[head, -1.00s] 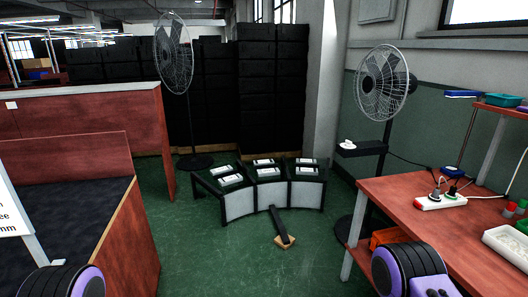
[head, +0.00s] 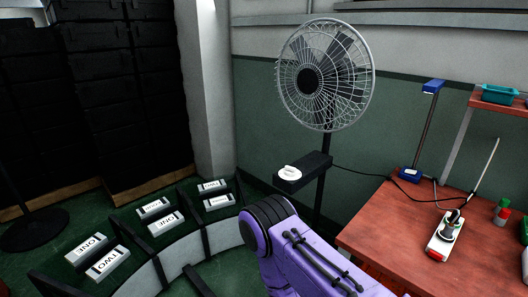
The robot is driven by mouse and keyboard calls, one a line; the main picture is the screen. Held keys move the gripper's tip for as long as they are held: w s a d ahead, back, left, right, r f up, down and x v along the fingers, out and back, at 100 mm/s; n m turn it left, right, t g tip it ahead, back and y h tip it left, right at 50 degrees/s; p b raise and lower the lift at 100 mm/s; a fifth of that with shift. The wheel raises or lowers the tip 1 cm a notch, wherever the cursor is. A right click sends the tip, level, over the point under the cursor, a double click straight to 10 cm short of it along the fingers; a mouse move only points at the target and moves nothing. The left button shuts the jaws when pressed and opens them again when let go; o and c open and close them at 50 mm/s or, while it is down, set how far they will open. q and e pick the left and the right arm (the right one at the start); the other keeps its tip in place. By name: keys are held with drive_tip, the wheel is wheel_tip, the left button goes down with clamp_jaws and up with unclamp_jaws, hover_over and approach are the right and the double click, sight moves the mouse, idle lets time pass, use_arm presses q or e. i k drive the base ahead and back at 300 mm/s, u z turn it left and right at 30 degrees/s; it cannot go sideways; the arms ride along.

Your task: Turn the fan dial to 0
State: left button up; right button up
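A pedestal fan (head: 326,75) with a round wire cage stands against the green and white wall in the head view. A black control box (head: 303,172) sits on its pole below the cage. A white round dial (head: 290,172) is on top of the box's left end; its markings are too small to read. My purple right arm rises from the bottom middle, with its black rounded joint in front of and below the box. Neither gripper's fingers show in this view.
A cable runs from the fan box to the bench.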

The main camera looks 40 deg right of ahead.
sight(289, 170)
drive_tip(key=i, duration=0.65)
drive_tip(key=z, duration=2.55)
